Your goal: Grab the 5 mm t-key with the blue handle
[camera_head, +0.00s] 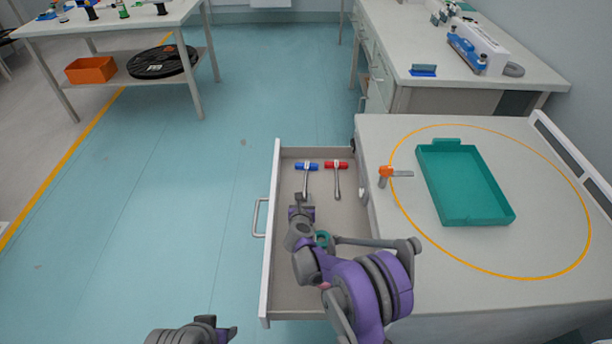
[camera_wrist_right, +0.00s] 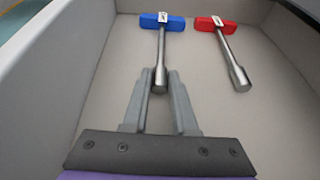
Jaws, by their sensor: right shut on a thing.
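The t-key with the blue handle (camera_head: 307,166) lies in the open drawer, its shaft pointing toward me. In the right wrist view its blue handle (camera_wrist_right: 162,22) is at the top and its steel shaft runs down between my fingers. My right gripper (camera_head: 302,203) reaches into the drawer and is shut on the lower end of that shaft; its fingers (camera_wrist_right: 160,80) sit either side of it. A t-key with a red handle (camera_head: 336,164) lies just to the right, apart from the fingers. My left gripper (camera_head: 222,333) shows only partly at the bottom edge, its jaws unclear.
The drawer (camera_head: 271,190) has raised walls around the keys. On the worktop to the right are a teal tray (camera_head: 465,185) inside a yellow ring and an orange-and-grey tool (camera_head: 388,174). A table with an orange bin (camera_head: 91,70) stands far left. Open floor lies left of the drawer.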

